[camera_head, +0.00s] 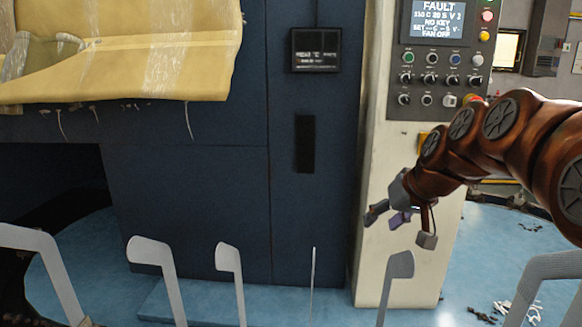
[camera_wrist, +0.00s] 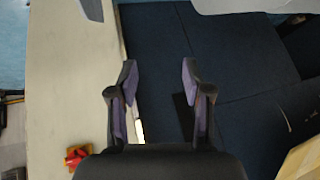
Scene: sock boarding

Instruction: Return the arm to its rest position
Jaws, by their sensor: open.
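My gripper (camera_head: 400,215) is at the end of my copper-brown arm, which reaches in from the right in the head view. It hangs in front of the cream control column (camera_head: 400,270), below the control panel. In the wrist view my gripper (camera_wrist: 160,80) has its two dark fingers with purple inner sides spread apart. Nothing is between them. Behind the fingers lie the cream column and the dark blue machine front (camera_wrist: 230,50).
Several flat metal sock forms (camera_head: 150,255) stand along the bottom of the head view. A yellow cloth-like cover (camera_head: 190,50) hangs at the upper left. The control panel (camera_head: 436,55) shows "FAULT". Scraps lie on the blue floor (camera_head: 480,270) at right.

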